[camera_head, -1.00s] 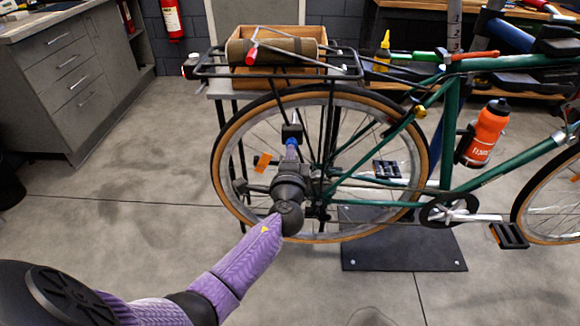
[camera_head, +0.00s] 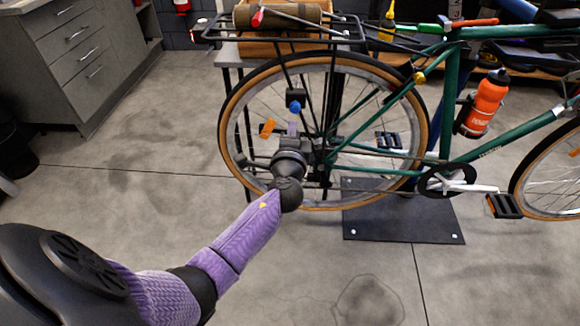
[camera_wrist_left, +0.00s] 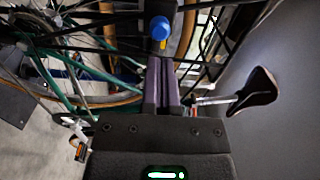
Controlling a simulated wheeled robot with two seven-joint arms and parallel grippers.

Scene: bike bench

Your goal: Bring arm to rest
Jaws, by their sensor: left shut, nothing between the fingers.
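My left arm comes in from the lower left with a purple forearm (camera_head: 235,245). My left gripper (camera_head: 293,128) is in front of the bicycle's rear wheel (camera_head: 228,120). Its purple fingers are together and empty in the left wrist view (camera_wrist_left: 164,82). Just beyond the fingertips is a round blue part (camera_head: 295,107) under a small black box (camera_head: 297,95); a gap shows between it and the fingers. The blue part also shows in the left wrist view (camera_wrist_left: 160,27). My right gripper is not in view.
The green bicycle (camera_head: 450,95) stands at a dark floor plate (camera_head: 400,225). Its rear rack (camera_head: 350,30) is above my gripper. An orange bottle (camera_head: 484,105) is on the frame. Grey drawers (camera_head: 85,60) stand at upper left. The floor at lower right is clear.

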